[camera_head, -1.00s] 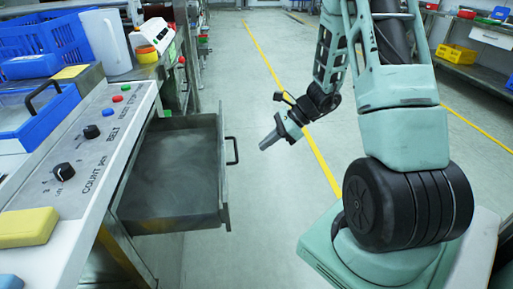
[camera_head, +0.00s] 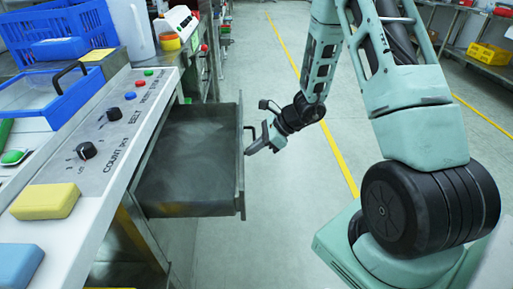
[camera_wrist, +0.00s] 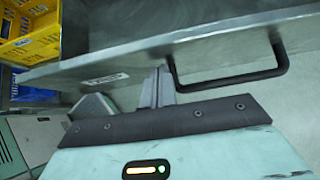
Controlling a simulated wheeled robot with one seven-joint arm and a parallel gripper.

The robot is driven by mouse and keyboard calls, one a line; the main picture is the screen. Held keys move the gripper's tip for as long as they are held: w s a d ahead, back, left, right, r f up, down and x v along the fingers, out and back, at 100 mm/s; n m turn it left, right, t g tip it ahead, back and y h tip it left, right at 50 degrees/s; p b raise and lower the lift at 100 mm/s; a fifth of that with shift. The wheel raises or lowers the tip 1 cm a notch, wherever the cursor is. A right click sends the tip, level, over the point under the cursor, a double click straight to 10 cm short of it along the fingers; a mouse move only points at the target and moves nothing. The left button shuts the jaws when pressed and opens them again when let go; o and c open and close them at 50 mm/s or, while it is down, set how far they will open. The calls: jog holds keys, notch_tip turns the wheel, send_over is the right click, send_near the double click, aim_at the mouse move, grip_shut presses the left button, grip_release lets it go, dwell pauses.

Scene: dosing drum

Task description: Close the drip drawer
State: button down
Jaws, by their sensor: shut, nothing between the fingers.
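The drip drawer (camera_head: 190,165) is a grey metal tray pulled out from under the control panel, empty inside, with a dark bar handle on its front. My gripper (camera_head: 250,150) is shut and empty, just outside the drawer front by the handle (camera_head: 249,136). In the wrist view, the shut fingers (camera_wrist: 158,85) point at the drawer's front panel (camera_wrist: 130,62), left of the black handle (camera_wrist: 235,78). I cannot tell whether the fingertips touch the panel.
The sloped control panel (camera_head: 105,145) with knobs and buttons is above the drawer's left side. A yellow sponge (camera_head: 45,201) and a blue one (camera_head: 18,264) lie on its near end. Blue crates (camera_head: 60,35) stand behind. The floor (camera_head: 240,240) right of the drawer is clear.

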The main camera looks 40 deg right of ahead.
jog(key=shift+a, duration=0.1)
jog(key=w+a+b, duration=0.1)
jog(key=w+a, duration=0.3)
jog(key=a, duration=0.2)
jog(key=w+a+b, duration=0.1)
jog(key=w+a, duration=0.3)
jog(key=a, duration=0.2)
jog(key=w+a+b, duration=0.1)
jog(key=w+a, duration=0.3)
jog(key=a, duration=0.2)
jog(key=shift+d, duration=0.1)
